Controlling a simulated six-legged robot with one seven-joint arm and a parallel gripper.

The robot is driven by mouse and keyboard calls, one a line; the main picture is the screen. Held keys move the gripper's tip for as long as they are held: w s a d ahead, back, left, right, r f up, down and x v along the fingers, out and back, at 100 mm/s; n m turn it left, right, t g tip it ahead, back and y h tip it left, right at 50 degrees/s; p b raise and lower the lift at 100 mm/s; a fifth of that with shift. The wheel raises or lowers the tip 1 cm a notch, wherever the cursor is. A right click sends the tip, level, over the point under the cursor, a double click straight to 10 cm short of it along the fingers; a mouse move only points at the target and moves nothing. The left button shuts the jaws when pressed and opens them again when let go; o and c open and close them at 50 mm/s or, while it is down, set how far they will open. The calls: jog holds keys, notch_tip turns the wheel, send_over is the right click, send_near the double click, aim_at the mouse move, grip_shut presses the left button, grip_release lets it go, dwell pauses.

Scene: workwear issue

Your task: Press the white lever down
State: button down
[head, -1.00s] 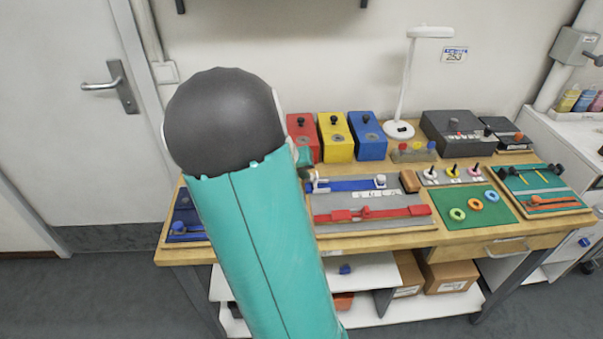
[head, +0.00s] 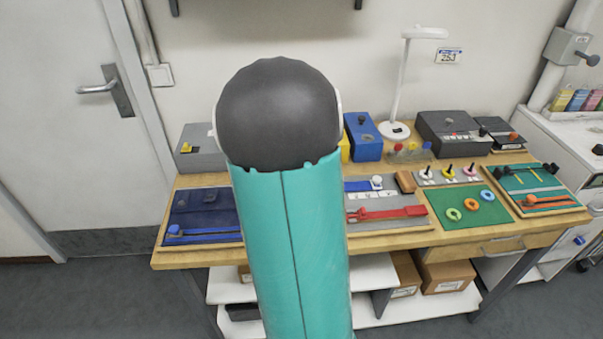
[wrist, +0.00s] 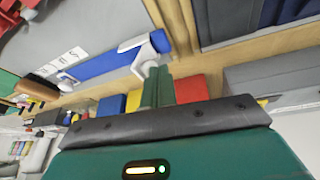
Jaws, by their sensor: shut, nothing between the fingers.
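In the wrist view, a white lever-like piece (wrist: 150,52) with a bent arm stands at the near end of a blue bar (wrist: 105,62) on a grey panel. My gripper (wrist: 158,76) is shut and empty. Its green fingertips are right beside the white piece in the picture; I cannot tell whether they touch it. In the head view my own arm hides the gripper and that end of the panel. The blue bar's right part shows there (head: 357,186), with a white knob (head: 377,182) at its end.
A red slider (head: 385,213) lies in front of the blue bar. A blue box (head: 363,138) stands behind the panel, and a red box (wrist: 191,88) shows beyond my fingers. A dark blue board (head: 203,212) lies left. A green ring mat (head: 465,222) lies right.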

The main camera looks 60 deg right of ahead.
jog(key=s+d+m+t+y, duration=0.1)
jog(key=s+d+t+y, duration=0.1)
jog(key=t, duration=0.1)
jog(key=shift+s+d+r+y, duration=0.1)
jog(key=shift+s+y, duration=0.1)
jog(key=shift+y, duration=0.2)
jog(key=t+y, duration=0.1)
jog(key=s+d+t+y, duration=0.1)
jog(key=t, duration=0.1)
jog(key=shift+s+d+f+m, duration=0.15)
jog(key=shift+s+f+m, duration=0.15)
jog(key=shift+f, duration=0.1)
jog(key=shift+w, duration=0.1)
jog(key=shift+r, duration=0.1)
jog(key=shift+r, duration=0.75)
jog(key=shift+r, duration=0.15)
